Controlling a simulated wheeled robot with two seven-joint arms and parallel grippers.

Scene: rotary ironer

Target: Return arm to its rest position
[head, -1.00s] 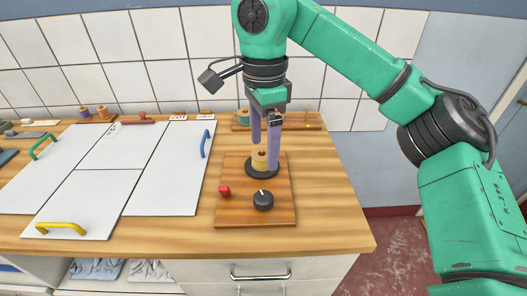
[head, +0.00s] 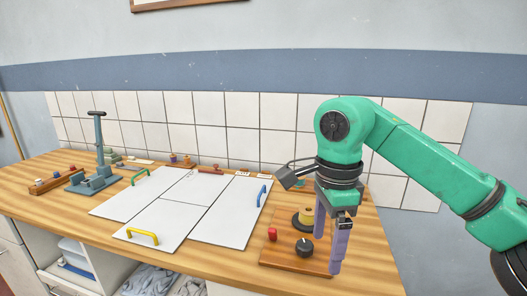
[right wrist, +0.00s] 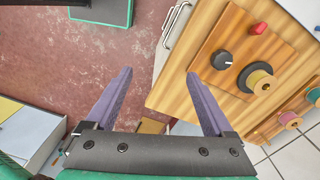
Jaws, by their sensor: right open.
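My right gripper (head: 328,252) has two purple fingers pointing down, apart and empty, at the front right of the small wooden board (head: 273,256) in the head view. A tan spool (head: 306,214) stands upright on a dark round base on that board, clear of the fingers. In the right wrist view the open gripper (right wrist: 160,73) has nothing between its fingertips, with red floor behind them. The spool (right wrist: 261,83) is off to their right there. My left gripper is not in view.
A black knob (head: 304,247) and a red button (head: 272,234) sit on the board. White panels with a yellow handle (head: 142,237) and a blue handle (head: 262,195) lie to the left. A grey press-like stand (head: 98,150) is farther left. Red floor (right wrist: 70,75) lies beside the counter.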

